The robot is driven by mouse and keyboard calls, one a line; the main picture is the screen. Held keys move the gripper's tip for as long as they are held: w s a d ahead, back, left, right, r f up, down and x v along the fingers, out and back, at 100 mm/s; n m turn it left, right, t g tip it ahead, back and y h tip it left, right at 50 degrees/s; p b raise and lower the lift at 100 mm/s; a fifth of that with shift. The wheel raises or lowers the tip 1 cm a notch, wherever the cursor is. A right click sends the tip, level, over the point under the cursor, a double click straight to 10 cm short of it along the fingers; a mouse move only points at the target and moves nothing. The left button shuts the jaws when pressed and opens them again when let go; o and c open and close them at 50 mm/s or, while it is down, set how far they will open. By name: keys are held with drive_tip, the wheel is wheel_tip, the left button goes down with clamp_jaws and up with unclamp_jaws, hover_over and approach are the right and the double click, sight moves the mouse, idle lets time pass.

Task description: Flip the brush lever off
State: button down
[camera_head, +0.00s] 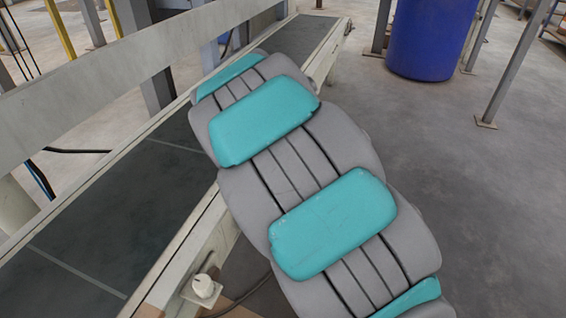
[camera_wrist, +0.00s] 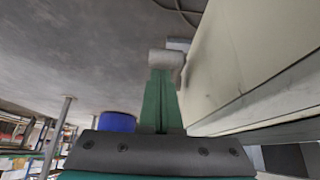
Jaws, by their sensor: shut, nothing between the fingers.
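My gripper (camera_wrist: 160,78) shows in the wrist view as two green fingers pressed together and pointing away from the camera. A pale grey rounded block (camera_wrist: 166,58) shows at the fingertips, close beside the cream machine side; I cannot tell whether it is part of the gripper or a separate thing. In the head view my grey and teal arm covers the middle and hides my gripper. A white knob (camera_head: 203,286) stands on a small plate at the conveyor's near side. No part is clearly recognisable as the brush lever.
The conveyor (camera_head: 130,215), with a dark belt and cream side rails, runs diagonally across the left in the head view. Its cream side (camera_wrist: 245,60) fills the right of the wrist view. A blue barrel (camera_head: 428,40) stands at the back right. Floor right of my arm is clear.

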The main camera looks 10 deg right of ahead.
drive_tip(key=shift+g, duration=0.3)
drive_tip(key=shift+s+d+f+b, duration=0.1)
drive_tip(key=shift+s+f+b, duration=0.4)
drive_tip(key=shift+f, duration=0.5)
drive_tip(key=shift+s+d+f+b, duration=0.1)
drive_tip(key=shift+s+f+b, duration=0.15)
drive_tip(key=shift+s+f, duration=0.55)
drive_tip(key=w+r, duration=0.1)
drive_tip(key=w+r+p, duration=0.1)
drive_tip(key=r, duration=0.1)
drive_tip(key=w+r, duration=0.1)
drive_tip(key=r, duration=0.1)
drive_tip(key=shift+w+d+p, duration=0.1)
drive_tip(key=shift+d+p, duration=0.05)
drive_tip(key=shift+p, duration=0.2)
drive_tip(key=s+a+r, duration=0.3)
drive_tip(key=s+a, duration=0.2)
drive_tip(key=s, duration=0.2)
drive_tip(key=shift+s+t+p, duration=0.3)
drive_tip(key=shift+t, duration=0.1)
drive_tip(key=shift+a, duration=0.1)
